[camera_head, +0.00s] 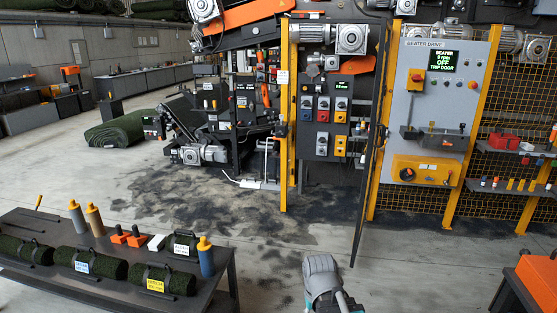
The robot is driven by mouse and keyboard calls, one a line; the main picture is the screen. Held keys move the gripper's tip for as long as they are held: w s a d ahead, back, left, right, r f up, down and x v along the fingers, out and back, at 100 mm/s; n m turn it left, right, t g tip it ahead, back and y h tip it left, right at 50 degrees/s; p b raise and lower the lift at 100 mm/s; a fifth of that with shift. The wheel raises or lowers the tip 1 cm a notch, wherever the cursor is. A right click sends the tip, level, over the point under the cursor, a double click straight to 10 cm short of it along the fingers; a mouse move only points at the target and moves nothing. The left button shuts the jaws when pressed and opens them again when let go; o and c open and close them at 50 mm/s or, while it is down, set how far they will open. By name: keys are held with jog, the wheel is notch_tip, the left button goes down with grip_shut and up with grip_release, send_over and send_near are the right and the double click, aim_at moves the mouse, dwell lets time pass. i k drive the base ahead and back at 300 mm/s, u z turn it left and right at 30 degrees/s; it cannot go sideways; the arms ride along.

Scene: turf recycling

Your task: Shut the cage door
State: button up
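The cage door (369,165) is a tall, narrow, dark-framed panel seen almost edge-on. It stands open, swung out toward me from beside the right yellow post (379,120). Its lower end reaches over the stained floor. The doorway lies between that post and the left yellow post (284,130), and a dark panel of coloured switches shows inside it. Part of my arm, grey with teal, rises at the bottom centre, short of the door. My gripper's fingers do not show.
A grey beater control panel (408,105) right of the door reads "OFF TRIP DOOR". Yellow mesh fencing (497,120) continues right. A dark table (222,262) with turf rolls and bottles stands at lower left. An orange box (540,280) sits at lower right. Floor before the doorway is clear.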

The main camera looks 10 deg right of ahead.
aim_at(385, 28)
jog(key=u, duration=0.05)
jog(key=i, duration=1.9)
jog(key=z, duration=1.8)
jog(key=i, duration=0.9)
jog(key=z, duration=0.05)
